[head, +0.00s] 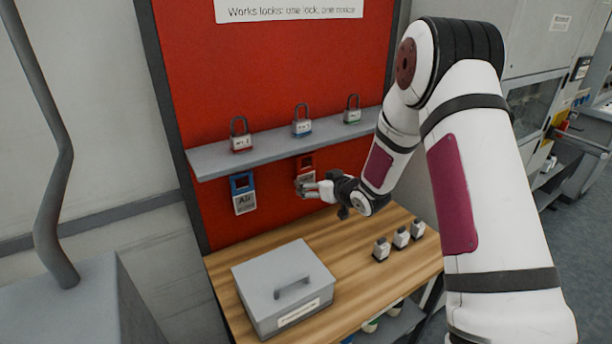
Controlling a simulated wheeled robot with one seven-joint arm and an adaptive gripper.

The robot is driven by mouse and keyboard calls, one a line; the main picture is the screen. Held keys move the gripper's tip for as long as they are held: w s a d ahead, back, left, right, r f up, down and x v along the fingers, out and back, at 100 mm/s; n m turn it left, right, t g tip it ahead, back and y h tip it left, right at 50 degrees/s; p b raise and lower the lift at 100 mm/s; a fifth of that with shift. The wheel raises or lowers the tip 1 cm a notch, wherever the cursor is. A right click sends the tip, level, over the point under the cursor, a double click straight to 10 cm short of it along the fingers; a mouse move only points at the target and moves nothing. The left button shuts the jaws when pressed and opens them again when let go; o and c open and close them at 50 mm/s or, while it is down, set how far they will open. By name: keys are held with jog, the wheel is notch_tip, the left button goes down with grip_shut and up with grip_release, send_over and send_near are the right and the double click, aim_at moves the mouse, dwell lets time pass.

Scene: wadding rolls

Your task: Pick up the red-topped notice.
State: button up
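The red-topped notice (306,163) hangs on the red board just below the grey shelf. Its red top shows, and its lower part is largely hidden behind my gripper. My gripper (304,187) reaches in from the right, with its fingers at the notice's lower part. From this far I cannot tell whether the fingers touch the notice or are closed on it. A blue-topped notice (244,203) hangs to the left, apart from my gripper.
Below, the wooden table (350,260) holds a grey lidded box (270,287) and three small blocks (401,238). Bare wood lies between them.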

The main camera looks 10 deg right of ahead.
aim_at(307, 180)
jog(key=x, duration=0.4)
jog(key=shift+w+f, duration=0.1)
jog(key=shift+w, duration=0.15)
jog(key=c, duration=1.1)
jog(key=shift+c, duration=0.2)
